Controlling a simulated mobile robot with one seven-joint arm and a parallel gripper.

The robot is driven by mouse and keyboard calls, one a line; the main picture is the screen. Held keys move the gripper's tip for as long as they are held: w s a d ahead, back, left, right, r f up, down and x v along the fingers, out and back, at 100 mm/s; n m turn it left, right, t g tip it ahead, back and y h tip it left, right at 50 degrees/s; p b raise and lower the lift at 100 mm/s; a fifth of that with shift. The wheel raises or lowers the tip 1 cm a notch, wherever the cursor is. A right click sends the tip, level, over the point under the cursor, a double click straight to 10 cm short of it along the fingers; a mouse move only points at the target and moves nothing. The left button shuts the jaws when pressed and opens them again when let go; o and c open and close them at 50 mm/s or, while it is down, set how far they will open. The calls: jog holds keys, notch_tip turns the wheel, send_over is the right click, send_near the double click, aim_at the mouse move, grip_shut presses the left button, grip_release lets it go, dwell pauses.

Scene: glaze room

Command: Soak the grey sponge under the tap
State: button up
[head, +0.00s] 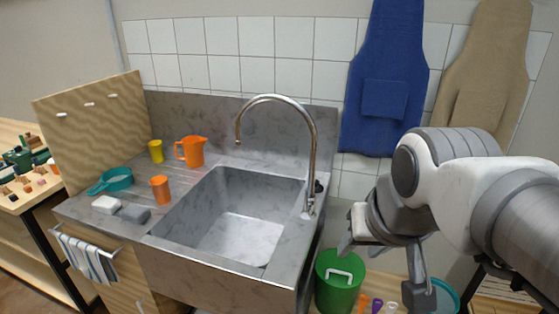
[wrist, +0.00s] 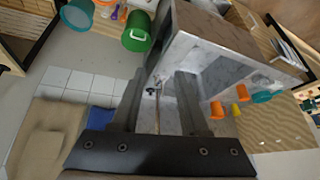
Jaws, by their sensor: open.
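The grey sponge (head: 135,214) lies flat on the drainboard left of the sink, beside a white block (head: 106,204). The tap (head: 275,98) is a tall curved metal spout rising at the sink's right edge, with its outlet over the basin. The grey stone sink (head: 235,238) looks empty; no water stream shows. My gripper (head: 382,276) is open and empty, right of the sink and far from the sponge. In the wrist view my two fingers (wrist: 160,85) stand apart with the sink (wrist: 222,72) beyond them. I cannot make out the sponge there.
An orange jug (head: 191,151), a yellow cup (head: 156,151), an orange cup (head: 160,189) and a teal strainer (head: 117,180) stand around the drainboard. A green bucket (head: 338,290) stands right of the sink. A striped towel (head: 85,257) hangs in front. Aprons (head: 385,80) hang behind.

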jog(key=w+a+f+m+g+y, duration=0.1)
jog(key=w+f+m+g+y, duration=0.2)
jog(key=w+m, duration=0.55)
jog(key=m+t+y+b, duration=0.3)
jog(key=m+t+y, duration=0.4)
jog(key=m+y, duration=0.6)
send_near(307, 203)
jog(key=s+d+r+m+h, duration=0.1)
jog(key=s+d+r, duration=0.1)
jog(key=d+r, duration=0.15)
jog(key=x, duration=1.7)
jog(key=shift+a+r, duration=0.2)
jog(key=shift+r, duration=0.25)
grip_shut()
jog(key=shift+p, duration=0.3)
